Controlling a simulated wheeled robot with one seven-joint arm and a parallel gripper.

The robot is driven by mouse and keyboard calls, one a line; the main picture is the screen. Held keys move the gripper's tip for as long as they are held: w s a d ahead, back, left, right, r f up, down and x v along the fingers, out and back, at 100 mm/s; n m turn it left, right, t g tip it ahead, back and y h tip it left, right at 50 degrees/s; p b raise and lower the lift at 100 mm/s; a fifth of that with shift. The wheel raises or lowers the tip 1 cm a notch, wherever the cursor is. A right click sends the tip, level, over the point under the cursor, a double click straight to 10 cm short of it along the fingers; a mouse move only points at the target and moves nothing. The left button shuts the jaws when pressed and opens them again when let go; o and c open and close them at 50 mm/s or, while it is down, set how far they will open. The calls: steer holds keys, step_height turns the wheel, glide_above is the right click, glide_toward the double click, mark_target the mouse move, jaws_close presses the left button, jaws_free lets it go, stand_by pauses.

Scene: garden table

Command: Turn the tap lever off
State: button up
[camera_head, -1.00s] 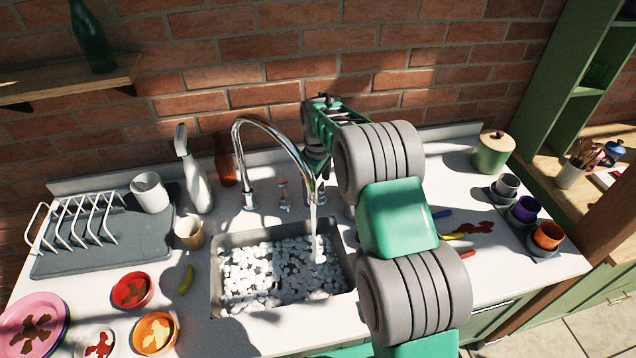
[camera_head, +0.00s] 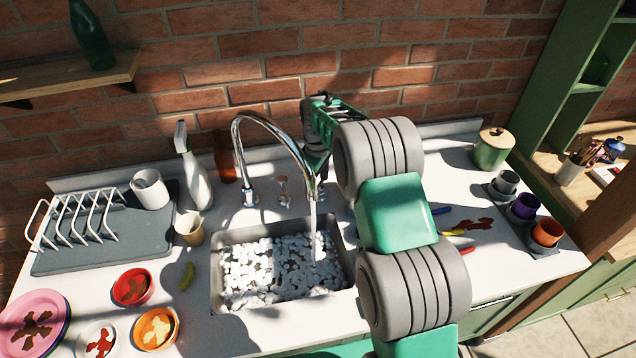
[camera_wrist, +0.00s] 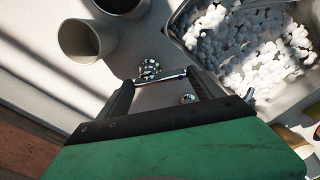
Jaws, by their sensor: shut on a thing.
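The chrome tap (camera_head: 262,121) arches over the sink (camera_head: 214,262), and a stream of water (camera_head: 313,222) runs from its spout. A small chrome fitting (camera_head: 283,190) stands on the counter behind the sink. In the wrist view, my gripper (camera_wrist: 162,85) is shut on the tap lever (camera_wrist: 162,78), a thin chrome bar spanning between the two fingers. A round chrome piece (camera_wrist: 150,68) sits just beyond the bar. In the head view, my own arm hides the fingertips and the held lever.
White foam or pebble-like pieces (camera_head: 270,278) fill the sink. A spray bottle (camera_head: 194,172), a brown bottle (camera_head: 224,158) and a dish rack (camera_head: 85,230) stand to the left. The brick wall is close behind.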

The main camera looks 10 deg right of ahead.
steer(key=shift+d, duration=0.1)
steer(key=shift+c, duration=0.3)
steer(key=shift+m+b, duration=0.3)
steer(key=shift+m, duration=0.1)
steer(key=shift+w+a+f+m+b, duration=0.15)
steer(key=shift+a+m+b, duration=0.1)
steer(key=shift+m+b, duration=0.25)
steer(key=m+b, duration=0.2)
steer(key=m, duration=0.1)
steer(key=shift+w+a, duration=0.15)
steer(key=shift+w, duration=0.05)
steer(key=m, duration=0.2)
steer(key=w+m+b, duration=0.1)
steer(key=m, duration=0.2)
steer(key=shift+a+r+m, duration=0.1)
steer(key=shift+r+m, duration=0.1)
steer(key=shift+m, duration=0.1)
